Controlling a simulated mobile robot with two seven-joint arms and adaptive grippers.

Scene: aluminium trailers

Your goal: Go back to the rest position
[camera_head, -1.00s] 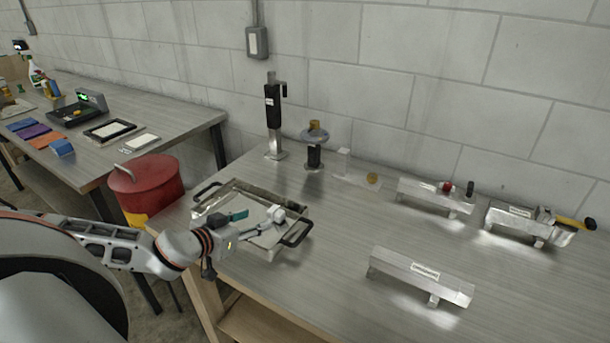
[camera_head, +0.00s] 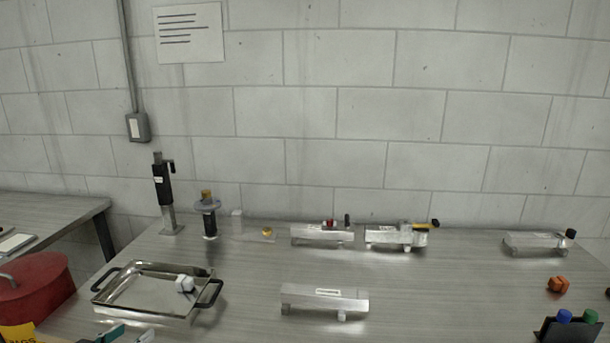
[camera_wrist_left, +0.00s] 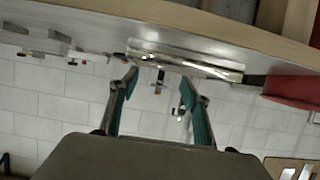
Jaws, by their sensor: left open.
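My left gripper (camera_head: 118,334) shows only at the bottom left edge of the head view, just in front of the metal tray (camera_head: 130,308). In the left wrist view the left gripper (camera_wrist_left: 158,77) is open, its two teal fingers spread with nothing between them. That view is upside down, with the tray (camera_wrist_left: 190,65) beyond the fingertips. A small white piece (camera_head: 185,284) lies in the tray at its right side. My right gripper is in neither view.
Several aluminium trailers stand on the table, the nearest (camera_head: 325,300) right of the tray. A red bin (camera_head: 32,285) stands at the left. A black holder (camera_head: 568,330) with blue and green tops is at the bottom right.

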